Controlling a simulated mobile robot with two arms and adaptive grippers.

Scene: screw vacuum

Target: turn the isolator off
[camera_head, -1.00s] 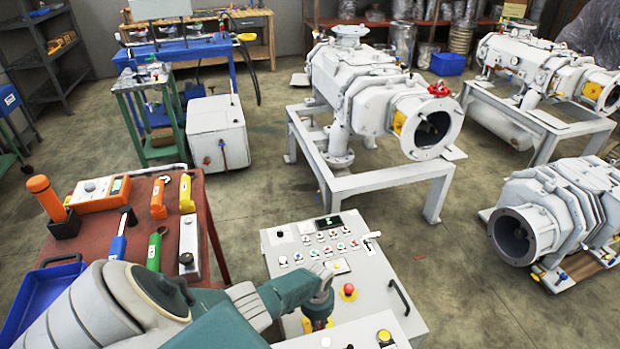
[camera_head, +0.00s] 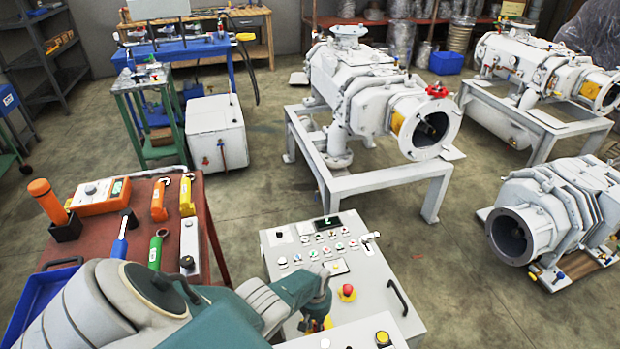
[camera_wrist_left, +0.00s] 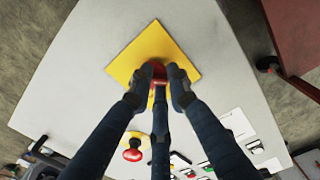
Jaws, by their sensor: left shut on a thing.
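The isolator is a red knob (camera_wrist_left: 159,75) on a yellow square plate (camera_wrist_left: 150,46), fixed to the grey control cabinet's top. My left gripper (camera_wrist_left: 160,80) is shut on the red knob in the left wrist view, with its dark fingers on both sides of it. In the head view, my left gripper (camera_head: 317,314) points down at the cabinet (camera_head: 372,262), and only a bit of the yellow plate (camera_head: 328,322) shows beside it. My fingers cover part of the knob, so its pointing direction is unclear. My right gripper is not in view.
A red emergency stop button (camera_head: 347,291) sits close to my gripper on the cabinet, near several small buttons and a black handle (camera_head: 398,298). A red tool table (camera_head: 135,220) stands at the left. White vacuum pumps (camera_head: 380,100) stand behind, with open floor between.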

